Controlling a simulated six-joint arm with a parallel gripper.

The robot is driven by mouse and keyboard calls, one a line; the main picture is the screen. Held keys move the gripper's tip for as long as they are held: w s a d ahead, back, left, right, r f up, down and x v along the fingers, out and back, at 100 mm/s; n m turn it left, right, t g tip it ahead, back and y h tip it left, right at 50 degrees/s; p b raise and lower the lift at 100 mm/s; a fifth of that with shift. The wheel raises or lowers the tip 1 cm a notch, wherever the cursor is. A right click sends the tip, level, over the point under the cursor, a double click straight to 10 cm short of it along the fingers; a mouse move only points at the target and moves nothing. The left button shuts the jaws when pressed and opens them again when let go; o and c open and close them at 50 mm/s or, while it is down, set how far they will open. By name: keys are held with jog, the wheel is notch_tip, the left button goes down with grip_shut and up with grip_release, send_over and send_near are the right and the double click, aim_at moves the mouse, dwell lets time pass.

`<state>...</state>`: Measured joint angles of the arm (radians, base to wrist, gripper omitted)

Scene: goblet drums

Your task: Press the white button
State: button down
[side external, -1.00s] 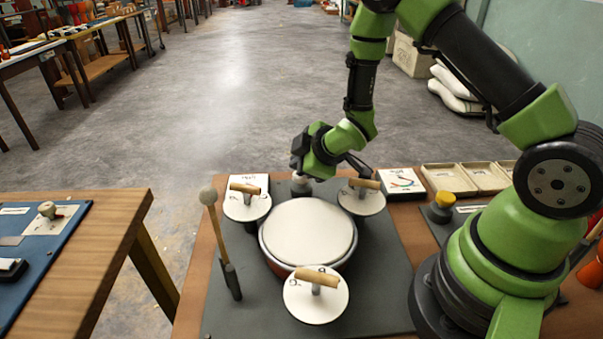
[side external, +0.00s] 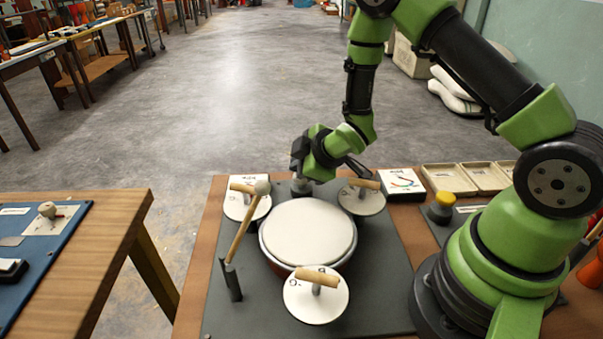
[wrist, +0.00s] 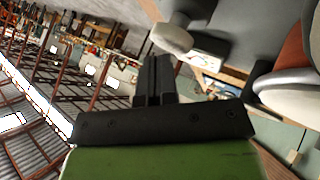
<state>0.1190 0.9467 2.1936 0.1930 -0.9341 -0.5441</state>
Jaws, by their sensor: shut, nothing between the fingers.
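The white button (wrist: 170,38) is a pale round cap on a grey stem, beyond my fingertips in the wrist view. In the side view my wrist and gripper hide much of the button; its grey base (side external: 301,188) shows at the back edge of the dark mat, behind the drum. My gripper (side external: 297,165) is right above it, shut and empty. In the wrist view the closed fingers (wrist: 153,60) reach the edge of the cap in the picture. I cannot tell whether they touch it or whether it is pushed down.
A white-topped drum (side external: 308,232) stands on the mat (side external: 380,290), ringed by white discs with wooden handles. A mallet (side external: 246,225) leans toward the drum. A yellow button (side external: 444,200) and trays (side external: 450,178) are at the right. A wooden table (side external: 95,240) is at the left.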

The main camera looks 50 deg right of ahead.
jog(key=shift+f, duration=0.95)
dwell(0.6)
jog(key=shift+r, duration=0.1)
jog(key=shift+a+r, duration=0.15)
jog(key=shift+r, duration=0.35)
jog(key=shift+s+r, duration=0.15)
jog(key=shift+r, duration=2.4)
